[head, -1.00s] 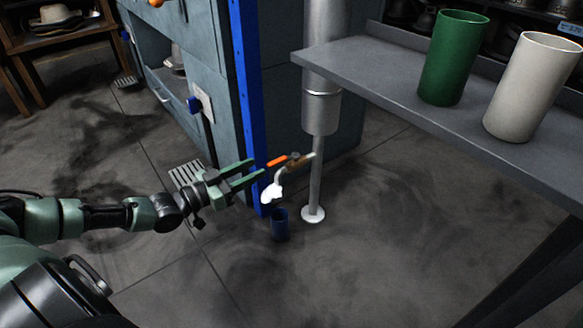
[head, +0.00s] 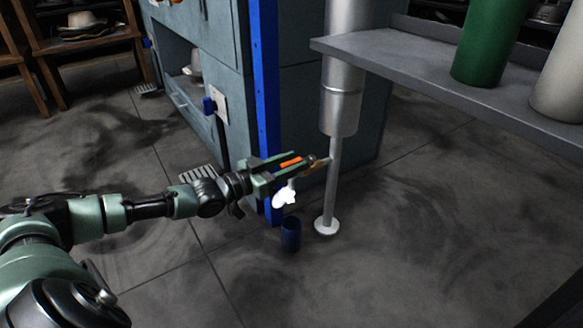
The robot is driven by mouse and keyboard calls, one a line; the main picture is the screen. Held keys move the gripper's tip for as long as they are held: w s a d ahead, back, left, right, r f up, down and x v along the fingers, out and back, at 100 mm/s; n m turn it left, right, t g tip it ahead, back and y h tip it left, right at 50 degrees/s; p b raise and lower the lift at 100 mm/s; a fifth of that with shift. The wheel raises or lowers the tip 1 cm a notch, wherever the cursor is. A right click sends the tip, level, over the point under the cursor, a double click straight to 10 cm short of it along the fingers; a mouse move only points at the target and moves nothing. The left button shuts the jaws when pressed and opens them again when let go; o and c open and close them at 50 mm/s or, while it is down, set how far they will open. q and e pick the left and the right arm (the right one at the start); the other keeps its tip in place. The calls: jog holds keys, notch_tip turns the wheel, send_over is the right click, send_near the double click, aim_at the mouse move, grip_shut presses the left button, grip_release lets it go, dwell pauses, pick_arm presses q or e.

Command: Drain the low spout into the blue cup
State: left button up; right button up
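The low spout (head: 318,164) is a small brass tap on the thin grey pipe, with an orange lever handle (head: 291,161). A white puff (head: 285,197), like steam, hangs at its outlet. The blue cup (head: 291,234) stands upright on the floor below the puff, left of the pipe's round foot. My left gripper (head: 297,164) reaches in from the left with its green fingers apart, one on each side of the orange handle. A gap seems to show between fingers and handle; contact cannot be told. My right gripper is not in view.
A grey shelf (head: 400,68) with a green cylinder (head: 486,40) and a white cylinder (head: 562,80) juts in at upper right. A blue post (head: 265,100) and a blue-grey cabinet (head: 222,60) stand behind the gripper. The front floor is clear.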

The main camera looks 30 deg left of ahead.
pick_arm(q)
grip_shut()
dwell(1.5)
